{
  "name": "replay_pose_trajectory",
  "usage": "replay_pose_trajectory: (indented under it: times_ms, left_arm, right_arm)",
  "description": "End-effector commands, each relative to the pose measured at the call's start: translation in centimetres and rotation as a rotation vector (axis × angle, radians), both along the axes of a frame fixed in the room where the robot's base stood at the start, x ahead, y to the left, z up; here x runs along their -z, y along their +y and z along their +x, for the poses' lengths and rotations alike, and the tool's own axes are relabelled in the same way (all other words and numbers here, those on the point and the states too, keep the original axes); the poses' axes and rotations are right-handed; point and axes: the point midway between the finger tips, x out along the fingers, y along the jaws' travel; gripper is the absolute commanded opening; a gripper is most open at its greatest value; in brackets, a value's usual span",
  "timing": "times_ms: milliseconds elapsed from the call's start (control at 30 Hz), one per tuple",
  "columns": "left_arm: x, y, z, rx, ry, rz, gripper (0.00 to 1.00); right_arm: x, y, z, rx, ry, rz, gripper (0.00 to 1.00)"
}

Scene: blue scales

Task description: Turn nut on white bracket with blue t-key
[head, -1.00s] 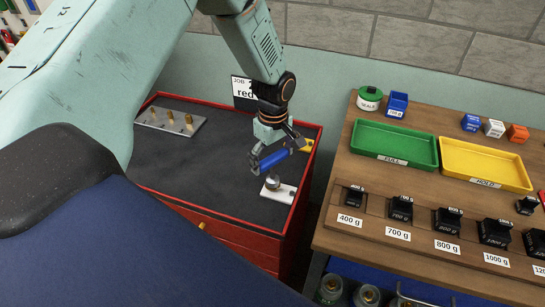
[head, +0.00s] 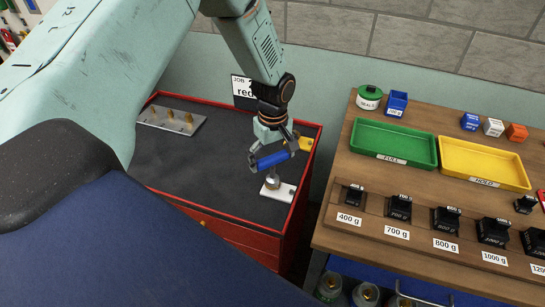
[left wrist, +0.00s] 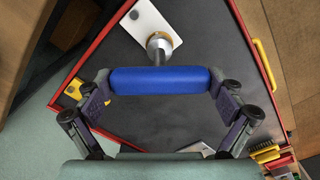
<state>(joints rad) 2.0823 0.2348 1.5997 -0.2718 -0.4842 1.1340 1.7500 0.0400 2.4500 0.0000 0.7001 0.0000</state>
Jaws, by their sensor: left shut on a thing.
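The blue t-key (head: 268,161) is held by its handle in my left gripper (head: 271,159), above the front right part of the cabinet top. In the left wrist view the blue handle (left wrist: 160,80) lies crosswise between my two fingers. Its metal shaft points at the round metal nut (left wrist: 159,43) on the white bracket (left wrist: 143,17). In the head view the nut (head: 272,182) sits on the white bracket (head: 285,193), right under the handle. I cannot tell how deep the key sits on the nut. My right gripper is out of view.
A yellow bracket (head: 306,144) lies just behind the gripper. A grey plate with brass pegs (head: 171,121) is at the back left. The red cabinet's raised rim (head: 303,187) is close on the right. The middle of the dark top is clear. A wooden bench (head: 340,178) with trays and weights stands right.

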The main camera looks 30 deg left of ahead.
Motion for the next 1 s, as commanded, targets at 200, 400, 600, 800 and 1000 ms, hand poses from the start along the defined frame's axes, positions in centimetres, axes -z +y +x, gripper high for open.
replay_pose_trajectory:
  times_ms: [200,400,600,800,1000]
  left_arm:
    - [-0.02,-0.02,-0.04,0.126,0.001,0.000,0.50]
    - [0.02,-0.02,-0.05,0.130,0.002,0.000,0.50]
    - [-0.08,-0.03,-0.07,0.230,0.003,0.000,0.50]
    - [-0.05,-0.03,-0.05,0.289,0.002,0.000,0.50]
    - [-0.07,-0.02,-0.04,0.302,0.002,0.000,0.50]
  right_arm:
    - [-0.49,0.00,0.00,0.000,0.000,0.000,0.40]
    - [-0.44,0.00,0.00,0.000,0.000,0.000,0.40]
    - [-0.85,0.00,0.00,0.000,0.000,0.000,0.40]
    - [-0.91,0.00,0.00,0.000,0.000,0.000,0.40]
    - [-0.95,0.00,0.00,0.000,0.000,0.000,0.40]
